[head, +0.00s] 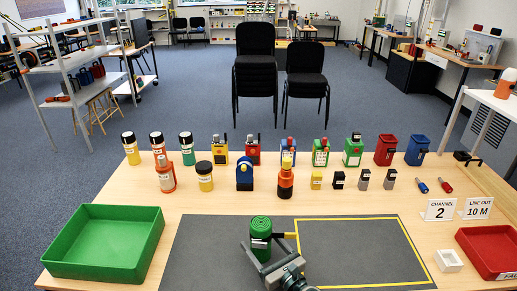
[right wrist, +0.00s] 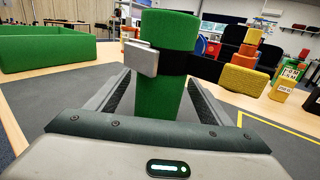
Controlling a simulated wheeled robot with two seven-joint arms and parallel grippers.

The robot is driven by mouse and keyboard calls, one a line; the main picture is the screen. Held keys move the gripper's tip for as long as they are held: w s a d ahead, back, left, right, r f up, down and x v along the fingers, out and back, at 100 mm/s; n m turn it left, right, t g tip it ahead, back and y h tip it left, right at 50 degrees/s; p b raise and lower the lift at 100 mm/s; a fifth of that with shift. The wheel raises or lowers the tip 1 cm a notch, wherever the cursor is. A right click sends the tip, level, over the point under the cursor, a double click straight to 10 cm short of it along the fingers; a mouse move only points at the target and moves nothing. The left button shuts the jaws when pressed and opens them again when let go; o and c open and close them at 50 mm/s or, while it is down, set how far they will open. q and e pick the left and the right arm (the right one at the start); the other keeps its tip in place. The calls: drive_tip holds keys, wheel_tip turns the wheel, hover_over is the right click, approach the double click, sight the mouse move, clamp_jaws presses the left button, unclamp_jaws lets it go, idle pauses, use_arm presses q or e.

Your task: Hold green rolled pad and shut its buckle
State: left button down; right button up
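The green rolled pad (head: 261,226) stands upright over the grey mat near the table's front, and also shows in the right wrist view (right wrist: 165,103). A black strap circles it. A silver buckle part (right wrist: 141,58) is on the strap's left and a yellow buckle part (right wrist: 243,80) sticks out on the right, apart from it; the yellow part also shows in the head view (head: 285,236). My right gripper (head: 265,255) has a finger on each side of the pad, below the strap, and appears closed on it. The pad's base is partly hidden. My left gripper is out of view.
A green tray (head: 104,276) stands at left and a red tray (head: 490,238) at right. Bottles, radios, small blocks and bins stand in rows behind the mat. A yellow outline (head: 413,244) marks the mat's right part, which is clear. A small white box (head: 448,261) is near the red tray.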

drive_tip(key=shift+s, duration=0.1)
drive_tip(key=shift+p+v, duration=0.4)
drive_tip(key=shift+v, duration=1)
drive_tip(key=shift+p+v, duration=0.4)
drive_tip(key=shift+v, duration=2.65)
